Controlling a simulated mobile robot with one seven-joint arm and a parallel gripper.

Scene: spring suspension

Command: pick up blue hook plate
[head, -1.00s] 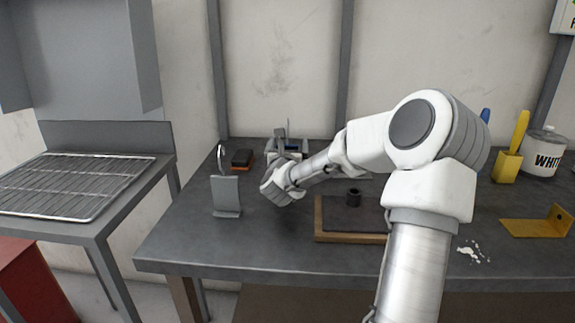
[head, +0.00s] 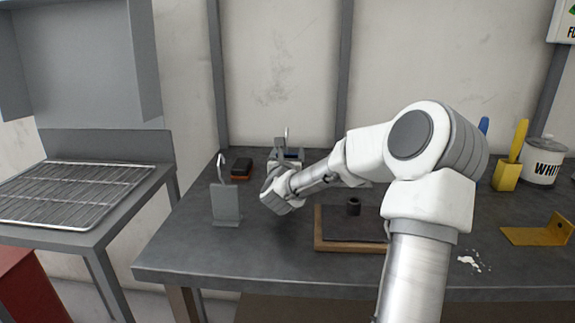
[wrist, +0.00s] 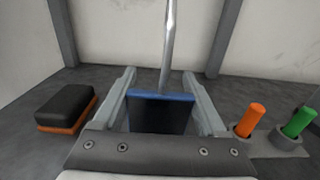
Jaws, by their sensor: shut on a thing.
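The blue hook plate (wrist: 161,97) is between the two fingers of my gripper (wrist: 163,100) in the wrist view. Its blue top edge and dark face show, and a thin metal hook shaft rises upright from it. The gripper is shut on it. In the head view only a small blue part of the plate (head: 291,154) shows at my gripper (head: 286,156), near the back of the workbench; my wrist hides the rest. I cannot tell whether its bottom touches the bench.
A grey hook plate (head: 226,203) stands left on the workbench (head: 190,245). A black-and-orange block (wrist: 66,107) lies left of the gripper. Orange (wrist: 250,119) and green (wrist: 299,121) handles stand right. A wooden-edged tray (head: 330,245) sits in front.

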